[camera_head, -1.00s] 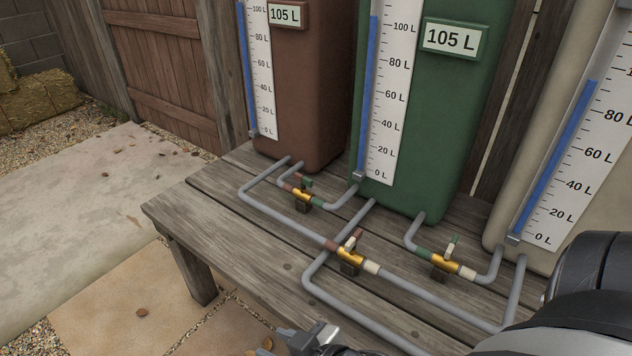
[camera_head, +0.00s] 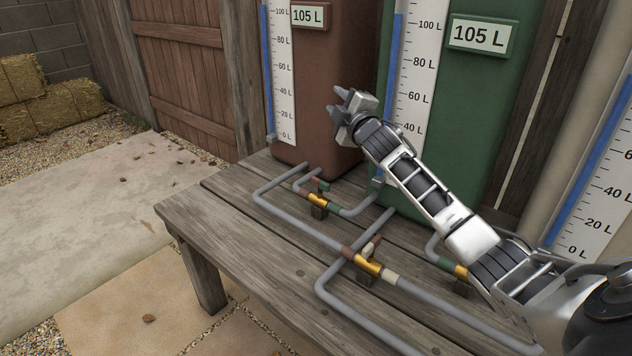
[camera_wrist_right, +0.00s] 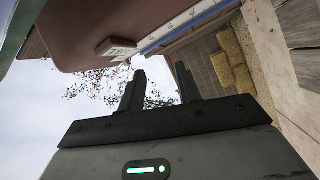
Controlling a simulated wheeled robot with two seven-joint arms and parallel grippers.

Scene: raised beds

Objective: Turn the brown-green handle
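The brown-green handle (camera_head: 321,186) is a small lever with a green tip on a brass valve (camera_head: 318,201) between brown and green bands. It sits low on the grey pipe joining the brown tank (camera_head: 345,45) and the green tank (camera_head: 470,100). My right gripper (camera_head: 337,103) is raised in front of the brown tank, well above the handle and apart from it. In the right wrist view its two fingers (camera_wrist_right: 160,90) stand apart with nothing between them; the handle is not in that view. My left gripper is not in view.
Another brass valve with a brown-beige handle (camera_head: 371,246) stands nearer on the wooden bench (camera_head: 225,215). A third valve (camera_head: 461,271) is partly hidden behind my right arm. Grey pipes cross the bench. Its left end is clear. Hay bales (camera_head: 40,105) lie far left.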

